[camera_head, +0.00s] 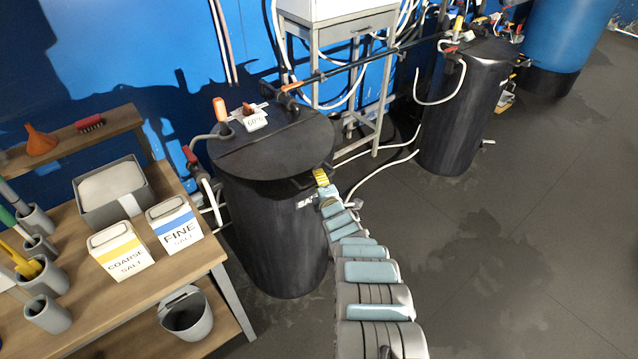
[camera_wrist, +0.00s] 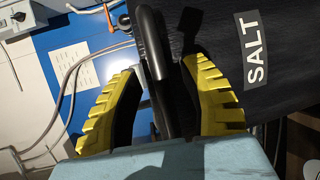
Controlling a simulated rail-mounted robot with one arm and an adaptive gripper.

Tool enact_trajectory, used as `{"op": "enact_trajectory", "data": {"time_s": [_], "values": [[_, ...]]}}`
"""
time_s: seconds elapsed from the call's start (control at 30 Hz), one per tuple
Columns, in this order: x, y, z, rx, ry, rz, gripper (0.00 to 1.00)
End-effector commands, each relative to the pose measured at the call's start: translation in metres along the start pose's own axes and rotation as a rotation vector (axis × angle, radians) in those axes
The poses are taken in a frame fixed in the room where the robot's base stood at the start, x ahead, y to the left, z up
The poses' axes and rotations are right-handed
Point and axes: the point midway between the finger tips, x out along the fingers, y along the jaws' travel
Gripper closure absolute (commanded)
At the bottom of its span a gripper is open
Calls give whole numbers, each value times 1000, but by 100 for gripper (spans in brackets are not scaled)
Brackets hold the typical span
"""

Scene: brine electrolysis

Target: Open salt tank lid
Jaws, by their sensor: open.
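The salt tank (camera_head: 270,240) is a black upright cylinder in the middle of the head view. Its round black lid (camera_head: 265,155) lies flat and closed on top. A black handle sticks out at the lid's front right edge; it shows as a bar (camera_wrist: 150,40) in the wrist view. My gripper (camera_head: 321,177) is at that edge. In the wrist view my gripper (camera_wrist: 160,68) has its two yellow fingers apart, one on each side of the handle, with gaps visible. The white-on-grey SALT label (camera_wrist: 254,50) is right of the fingers. My arm partly covers the tank's right side.
A wooden bench (camera_head: 190,255) at left holds coarse (camera_head: 120,250) and fine salt boxes (camera_head: 175,225), a grey bin (camera_head: 112,193) and cups. A valve and hose (camera_head: 195,165) stand beside the tank. A second black tank (camera_head: 460,110) is at right. The floor right of my arm is clear.

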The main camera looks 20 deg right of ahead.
Motion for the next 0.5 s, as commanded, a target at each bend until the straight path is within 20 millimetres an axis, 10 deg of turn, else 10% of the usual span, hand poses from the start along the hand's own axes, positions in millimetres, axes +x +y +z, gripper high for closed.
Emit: {"op": "enact_trajectory", "data": {"time_s": [0.5], "values": [[10,0,0,2,-4,-2,57]]}}
